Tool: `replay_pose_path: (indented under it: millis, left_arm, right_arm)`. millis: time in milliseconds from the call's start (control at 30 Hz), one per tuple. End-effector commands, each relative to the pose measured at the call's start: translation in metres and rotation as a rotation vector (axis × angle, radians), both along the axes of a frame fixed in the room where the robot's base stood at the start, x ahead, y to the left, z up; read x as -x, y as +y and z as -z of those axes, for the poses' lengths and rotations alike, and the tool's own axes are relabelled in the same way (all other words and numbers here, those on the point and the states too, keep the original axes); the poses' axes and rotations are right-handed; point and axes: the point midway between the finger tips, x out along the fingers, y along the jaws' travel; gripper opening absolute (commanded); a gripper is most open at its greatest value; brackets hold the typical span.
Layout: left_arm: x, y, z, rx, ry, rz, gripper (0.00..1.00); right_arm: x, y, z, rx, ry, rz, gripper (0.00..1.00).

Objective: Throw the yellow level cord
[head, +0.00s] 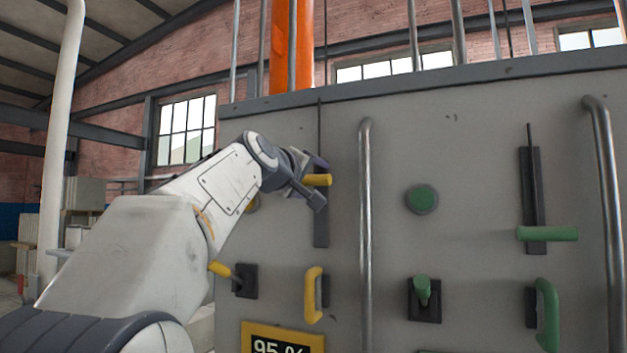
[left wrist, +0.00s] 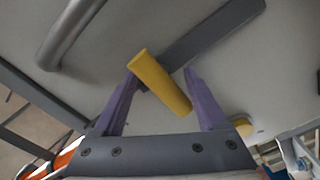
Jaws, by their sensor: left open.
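A yellow bar grip (head: 319,180) stands out from a dark vertical strip (head: 321,228) on the grey panel, with a thin dark cord or rod (head: 319,125) rising above it. My left gripper (head: 316,178) is at this grip, with its fingers open. In the left wrist view the yellow grip (left wrist: 160,82) lies slantwise between the two purple fingers, with a gap showing on the right finger's side. Its left end is close to the left finger; I cannot tell whether they touch. My right gripper is not in view.
Below are a yellow lever (head: 221,269) and a yellow D-handle (head: 314,295). A vertical metal rail (head: 366,220) stands just right. Farther right are a green button (head: 422,199), green bar grip (head: 547,234), green lever (head: 422,290) and green D-handle (head: 548,315).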

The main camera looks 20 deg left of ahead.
Motion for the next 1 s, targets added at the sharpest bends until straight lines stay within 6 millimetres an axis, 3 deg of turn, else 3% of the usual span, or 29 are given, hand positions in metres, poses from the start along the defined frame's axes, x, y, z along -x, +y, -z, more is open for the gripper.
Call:
replay_pose_path:
  millis: [300, 500, 700, 1000]
  left_arm:
    - [0.058, -0.002, 0.004, -0.003, -0.007, -0.005, 0.75]
    - [0.09, -0.003, 0.002, -0.003, -0.005, -0.005, 0.75]
    - [0.102, -0.005, 0.0, -0.003, -0.005, -0.002, 0.75]
    - [0.102, -0.005, -0.001, -0.002, -0.004, -0.001, 0.75]
  right_arm:
    - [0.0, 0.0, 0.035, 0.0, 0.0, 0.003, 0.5]
    - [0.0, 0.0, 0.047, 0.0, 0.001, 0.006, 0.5]
    - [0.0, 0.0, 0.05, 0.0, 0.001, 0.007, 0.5]
    - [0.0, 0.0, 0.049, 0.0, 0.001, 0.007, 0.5]
